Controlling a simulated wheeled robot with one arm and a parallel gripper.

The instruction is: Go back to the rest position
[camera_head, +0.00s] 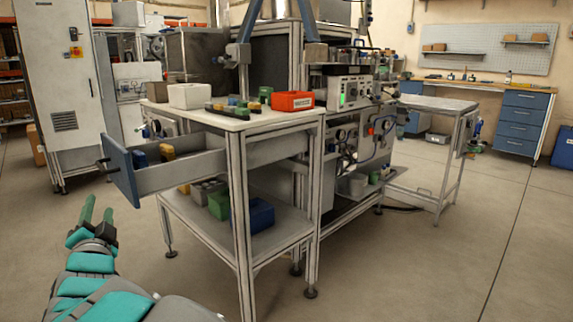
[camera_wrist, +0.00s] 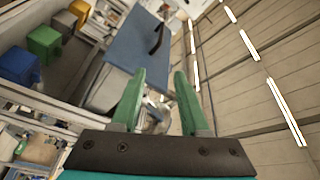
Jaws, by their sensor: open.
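My gripper (camera_head: 97,217) is at the lower left of the head view, its two green fingers pointing up and standing apart with nothing between them. In the wrist view my gripper (camera_wrist: 158,88) also shows open and empty. Ahead of it is the blue front of a pulled-out drawer (camera_head: 124,178), with a dark handle; this drawer front (camera_wrist: 142,45) also fills the upper middle of the wrist view. The gripper is left of and in front of the drawer, apart from it in the head view. Inside the drawer lie a blue item (camera_head: 139,159) and a yellow item (camera_head: 167,152).
A workbench (camera_head: 236,122) carries a white bin (camera_head: 191,96), a red bin (camera_head: 292,101) and small coloured parts. Its lower shelf holds a blue box (camera_head: 253,215) and others. A grey cabinet (camera_head: 62,90) stands behind left. The floor (camera_head: 420,260) at right is clear.

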